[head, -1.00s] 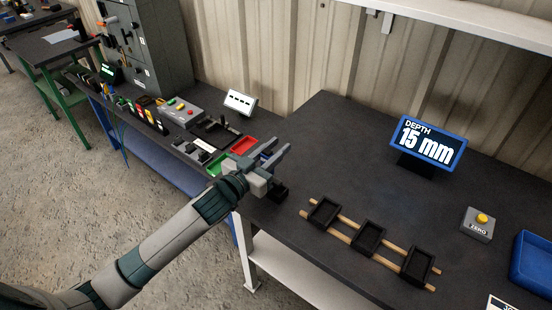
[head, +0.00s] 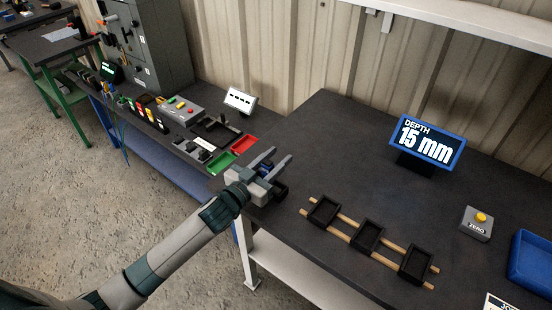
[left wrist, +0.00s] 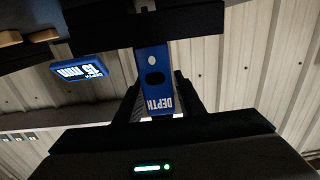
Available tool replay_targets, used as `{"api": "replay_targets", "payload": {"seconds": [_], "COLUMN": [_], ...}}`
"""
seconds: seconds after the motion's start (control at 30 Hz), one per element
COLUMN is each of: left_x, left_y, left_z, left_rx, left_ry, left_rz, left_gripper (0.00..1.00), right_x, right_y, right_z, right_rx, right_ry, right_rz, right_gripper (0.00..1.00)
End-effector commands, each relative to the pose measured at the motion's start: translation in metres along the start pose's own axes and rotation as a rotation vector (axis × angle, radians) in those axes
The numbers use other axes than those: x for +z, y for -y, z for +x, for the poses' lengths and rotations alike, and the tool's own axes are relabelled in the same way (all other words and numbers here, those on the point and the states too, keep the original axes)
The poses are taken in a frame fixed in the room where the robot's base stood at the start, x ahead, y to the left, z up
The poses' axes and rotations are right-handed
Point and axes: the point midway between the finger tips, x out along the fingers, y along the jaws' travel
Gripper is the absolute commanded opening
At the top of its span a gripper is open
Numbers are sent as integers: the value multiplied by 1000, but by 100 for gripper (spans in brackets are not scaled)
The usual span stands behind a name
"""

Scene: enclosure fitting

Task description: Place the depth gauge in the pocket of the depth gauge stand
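My right gripper is not in view.
A rack of black trays on wooden rails (head: 367,236) lies right of the gripper. A display reading 15 mm (head: 427,140), a ZERO button box (head: 477,224) and a blue bin (head: 533,262) stand farther right. Red (head: 244,143) and green (head: 219,162) trays lie left.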

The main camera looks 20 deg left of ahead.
Motion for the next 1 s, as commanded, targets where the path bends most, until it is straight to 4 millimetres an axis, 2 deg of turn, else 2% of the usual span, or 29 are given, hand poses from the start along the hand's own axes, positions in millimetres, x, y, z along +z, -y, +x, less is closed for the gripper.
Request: {"api": "replay_targets", "payload": {"seconds": [0.43,0.53,0.67,1.0], "left_x": [-4,-1,0,0], "left_y": [0,0,0,0], "left_z": [0,-7,-20,-76], "left_rx": [0,0,0,0], "left_ry": [0,1,2,2], "left_rz": [0,0,0,0], "left_gripper": [44,44,44,44], "right_x": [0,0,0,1], "right_y": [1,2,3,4], "right_z": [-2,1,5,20], "right_rx": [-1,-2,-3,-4], "right_ry": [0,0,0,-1], "right_rz": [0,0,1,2], "right_gripper": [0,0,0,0]}}
